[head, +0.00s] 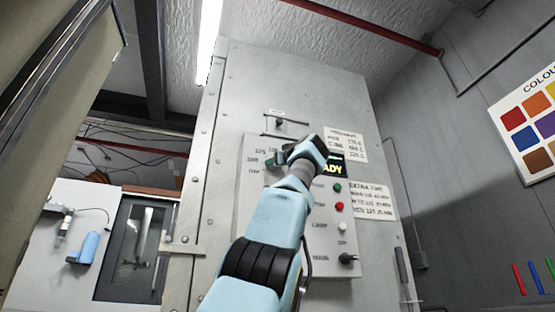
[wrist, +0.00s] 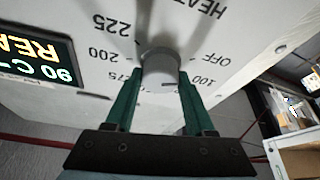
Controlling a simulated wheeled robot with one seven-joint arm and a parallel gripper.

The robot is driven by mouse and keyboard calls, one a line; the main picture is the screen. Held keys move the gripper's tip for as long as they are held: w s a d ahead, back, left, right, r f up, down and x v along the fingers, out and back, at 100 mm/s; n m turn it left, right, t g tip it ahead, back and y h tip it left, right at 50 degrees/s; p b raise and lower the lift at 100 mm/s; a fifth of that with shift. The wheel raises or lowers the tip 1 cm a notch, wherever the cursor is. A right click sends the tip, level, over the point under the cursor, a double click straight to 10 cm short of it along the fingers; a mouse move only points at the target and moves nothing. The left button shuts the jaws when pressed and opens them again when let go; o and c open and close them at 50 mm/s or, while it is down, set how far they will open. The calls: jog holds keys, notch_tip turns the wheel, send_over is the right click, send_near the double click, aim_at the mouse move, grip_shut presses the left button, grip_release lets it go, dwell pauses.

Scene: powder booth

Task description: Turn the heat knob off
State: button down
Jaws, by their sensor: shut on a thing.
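The heat knob (wrist: 160,66) is a grey round knob on the light panel, ringed by printed marks OFF, 100, 175, 200 and 225, with HEAT above. My gripper (wrist: 159,80) has its two green fingers on either side of the knob, shut on it. A small dark mark shows on the knob's near side, but I cannot tell which setting it points to. In the head view my gripper (head: 280,158) is at the upper left of the control panel (head: 256,230) and hides the knob.
A lit display (wrist: 38,62) sits beside the dial; it also shows in the head view (head: 333,168). Green (head: 337,188), red (head: 339,206) and white (head: 342,226) buttons and a black knob (head: 347,259) are lower on the panel. A small switch (head: 278,122) is above.

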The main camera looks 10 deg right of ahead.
jog(key=shift+w+n+y+p, duration=0.15)
jog(key=shift+n+y+p, duration=0.2)
jog(key=shift+n, duration=0.45)
jog(key=shift+y, duration=0.25)
jog(key=shift+c, duration=1.3)
grip_release()
jog(key=shift+w+f, duration=0.1)
jog(key=b+v, duration=0.6)
jog(key=v, duration=0.5)
jog(key=shift+r+b, duration=0.3)
jog(key=shift+b, duration=0.05)
